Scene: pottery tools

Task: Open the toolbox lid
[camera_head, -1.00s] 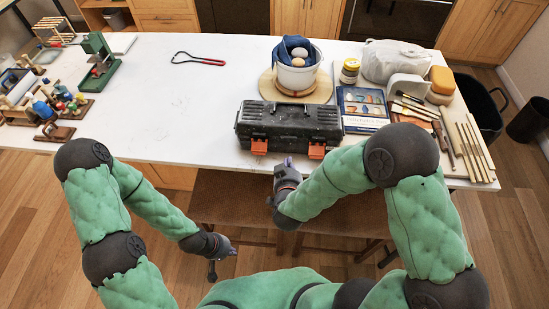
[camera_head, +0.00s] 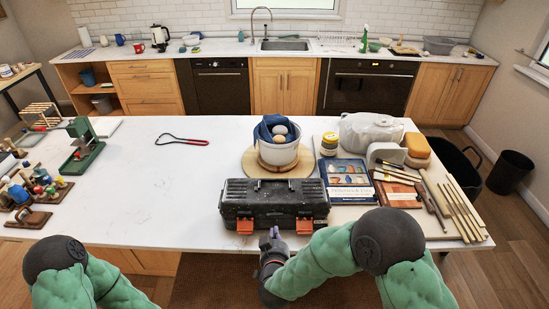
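The toolbox (camera_head: 272,197) is a dark, scuffed case on the white worktop. Its lid is down, with a handle on top and two orange latches, the left latch (camera_head: 245,226) and the right latch (camera_head: 304,226), low on its front. My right gripper (camera_head: 274,236) is just in front of the toolbox, between the two latches. Its fingertips are small and seen from behind, so I cannot tell whether they are open or touch the box. My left gripper is out of view; only part of that arm shows at lower left.
Behind the toolbox a white pot (camera_head: 278,150) stands on a round wooden board. Books (camera_head: 346,180), wooden tools (camera_head: 452,205) and a white bag (camera_head: 371,131) crowd the right side. A red-handled loop tool (camera_head: 193,142) lies at left centre. The worktop left of the toolbox is mostly clear.

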